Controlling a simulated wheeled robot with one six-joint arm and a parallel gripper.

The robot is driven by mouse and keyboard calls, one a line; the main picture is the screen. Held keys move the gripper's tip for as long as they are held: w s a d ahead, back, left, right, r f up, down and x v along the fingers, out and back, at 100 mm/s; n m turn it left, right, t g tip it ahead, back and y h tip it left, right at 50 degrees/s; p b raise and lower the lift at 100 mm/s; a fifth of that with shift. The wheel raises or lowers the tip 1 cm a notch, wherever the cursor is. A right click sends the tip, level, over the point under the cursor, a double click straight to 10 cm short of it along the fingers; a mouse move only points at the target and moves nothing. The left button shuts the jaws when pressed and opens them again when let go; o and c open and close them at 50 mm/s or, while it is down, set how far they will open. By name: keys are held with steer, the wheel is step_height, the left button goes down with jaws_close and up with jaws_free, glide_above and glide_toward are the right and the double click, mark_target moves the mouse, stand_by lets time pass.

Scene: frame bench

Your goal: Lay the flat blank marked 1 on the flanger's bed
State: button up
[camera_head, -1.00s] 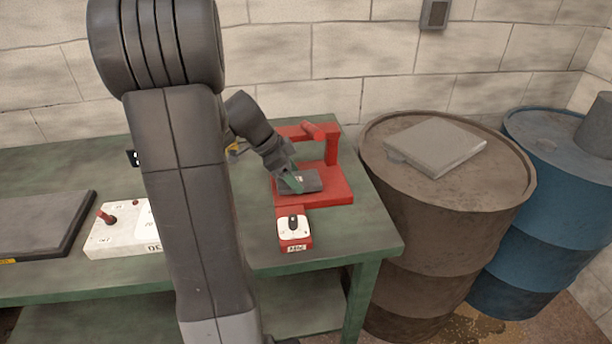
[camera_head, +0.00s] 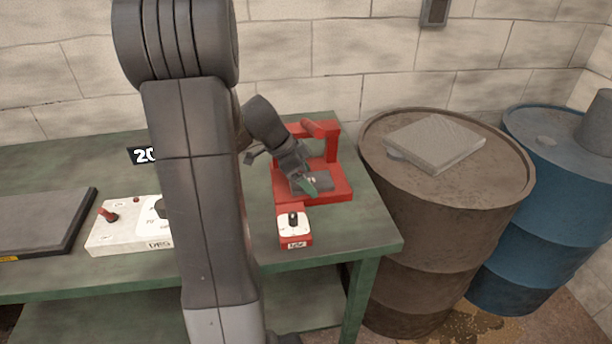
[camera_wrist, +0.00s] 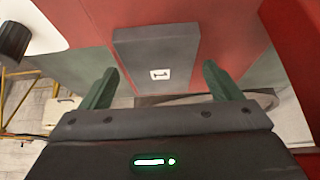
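The flat dark grey blank marked 1 (camera_wrist: 157,48) lies on the red bed of the flanger (camera_head: 339,189). Its white label with the 1 faces up in the wrist view. In the head view the blank (camera_head: 322,180) shows beside my fingers, which hide part of it. My gripper (camera_wrist: 162,82) has green fingers spread apart, wider than the blank, with a gap on both sides and nothing held. In the head view my gripper (camera_head: 308,187) is low at the flanger's bed.
A red-based box with a black knob (camera_head: 293,228) stands before the flanger. A white control box (camera_head: 118,239) and dark slab (camera_head: 38,222) are left on the green bench (camera_head: 270,256). A brown drum (camera_head: 440,220) carrying a grey slab (camera_head: 436,142) stands to the right.

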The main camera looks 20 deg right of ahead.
steer(key=shift+w+a+r, duration=0.15)
steer(key=shift+r, duration=0.35)
steer(key=v, duration=1.1)
